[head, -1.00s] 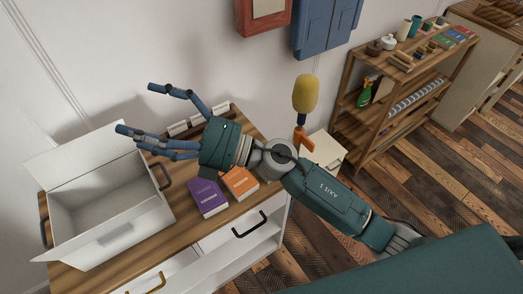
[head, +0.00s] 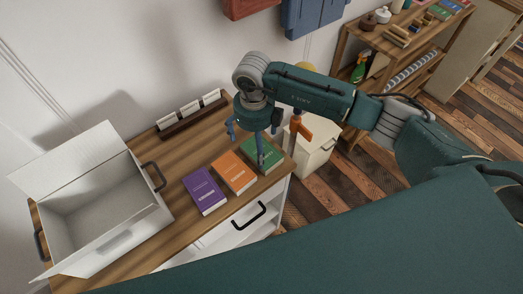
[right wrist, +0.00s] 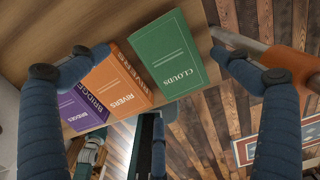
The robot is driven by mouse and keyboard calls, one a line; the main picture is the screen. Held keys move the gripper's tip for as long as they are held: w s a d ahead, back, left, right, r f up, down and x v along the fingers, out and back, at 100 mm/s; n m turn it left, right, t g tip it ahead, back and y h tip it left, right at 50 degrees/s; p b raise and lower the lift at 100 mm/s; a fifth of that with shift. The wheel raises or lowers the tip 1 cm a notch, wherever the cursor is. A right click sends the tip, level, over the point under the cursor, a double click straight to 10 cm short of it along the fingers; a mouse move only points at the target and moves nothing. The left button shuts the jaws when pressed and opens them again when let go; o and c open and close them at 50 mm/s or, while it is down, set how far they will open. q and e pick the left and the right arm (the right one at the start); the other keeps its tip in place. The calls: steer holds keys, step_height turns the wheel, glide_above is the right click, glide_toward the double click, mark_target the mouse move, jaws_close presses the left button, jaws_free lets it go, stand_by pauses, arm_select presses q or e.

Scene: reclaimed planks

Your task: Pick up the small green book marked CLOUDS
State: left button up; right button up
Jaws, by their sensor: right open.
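The green book (head: 267,152) lies flat on the wooden cabinet top near its right end, the rightmost of three books in a row. In the right wrist view the green book (right wrist: 165,52) shows its CLOUDS marking. My right gripper (head: 250,143) is above the green book, pointing down, open and empty. In the right wrist view its blue fingers (right wrist: 150,62) spread to either side of the book, the left one overlapping the orange book in the picture. The gap between fingertips and book is unclear. My left gripper is not in view.
An orange book marked RIVERS (head: 234,173) and a purple book (head: 205,191) lie left of the green one. An open white box (head: 122,213) stands at the left. A card rack (head: 190,122) is behind. An orange handle (head: 301,127) stands close by at the right end.

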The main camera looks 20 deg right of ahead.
mark_target(273, 158)
steer(key=f, duration=0.1)
steer(key=f+p, duration=0.1)
steer(key=f, duration=0.1)
steer(key=f+p, duration=0.1)
steer(key=shift+s+d+f, duration=0.25)
steer(key=shift+f, duration=0.15)
steer(key=shift+w+f, duration=0.1)
steer(key=shift+f, duration=0.45)
steer(key=c, duration=1.2)
